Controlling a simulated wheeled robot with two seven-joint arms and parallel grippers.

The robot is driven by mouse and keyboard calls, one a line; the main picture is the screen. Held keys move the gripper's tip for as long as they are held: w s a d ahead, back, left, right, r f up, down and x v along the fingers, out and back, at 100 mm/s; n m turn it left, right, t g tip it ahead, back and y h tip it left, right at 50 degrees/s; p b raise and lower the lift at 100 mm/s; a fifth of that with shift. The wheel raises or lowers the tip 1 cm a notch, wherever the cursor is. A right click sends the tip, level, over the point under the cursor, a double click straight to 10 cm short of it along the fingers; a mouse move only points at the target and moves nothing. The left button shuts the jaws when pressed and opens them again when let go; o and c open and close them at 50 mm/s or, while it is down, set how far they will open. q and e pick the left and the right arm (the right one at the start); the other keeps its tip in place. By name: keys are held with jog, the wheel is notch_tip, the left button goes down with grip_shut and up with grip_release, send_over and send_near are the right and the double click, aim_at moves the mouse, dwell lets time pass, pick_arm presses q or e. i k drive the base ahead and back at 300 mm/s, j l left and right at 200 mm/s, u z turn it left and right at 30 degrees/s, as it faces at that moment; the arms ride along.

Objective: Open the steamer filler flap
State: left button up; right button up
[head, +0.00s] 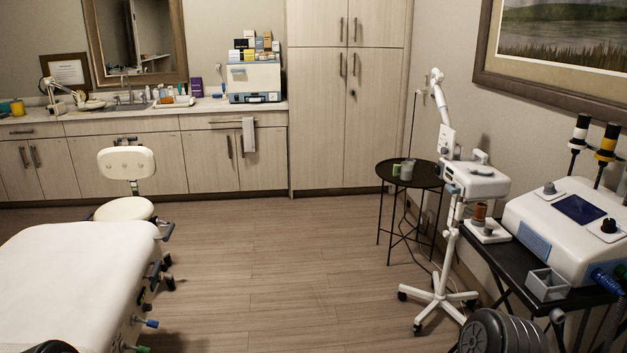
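A white facial steamer (476,182) stands on a wheeled pole stand right of the middle of the room. A jointed white arm rises from it, and its head is at the top (437,76). An amber jar (479,212) sits low at the body, above a small white tray. Neither of my grippers can be made out in the head view.
A round black side table (411,173) with a grey-green cup stands just left of the steamer. A black cart (508,264) with a white machine (567,229) is close on the right. A treatment bed (75,275) fills the lower left. The floor (280,260) between is clear.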

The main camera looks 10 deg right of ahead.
aim_at(479, 169)
jog(key=i+z, duration=0.2)
jog(key=i, duration=0.2)
jog(key=i+j+z, duration=0.1)
jog(key=i+z, duration=0.15)
jog(key=i, duration=0.2)
jog(key=i+j+z, duration=0.2)
jog(key=i, duration=0.2)
jog(key=i+j+z, duration=0.2)
jog(key=i, duration=0.2)
jog(key=i+j+z, duration=0.25)
jog(key=i+z, duration=0.2)
jog(key=i+j+z, duration=0.35)
jog(key=z, duration=0.15)
jog(key=i+j+z, duration=0.3)
jog(key=j+z, duration=0.15)
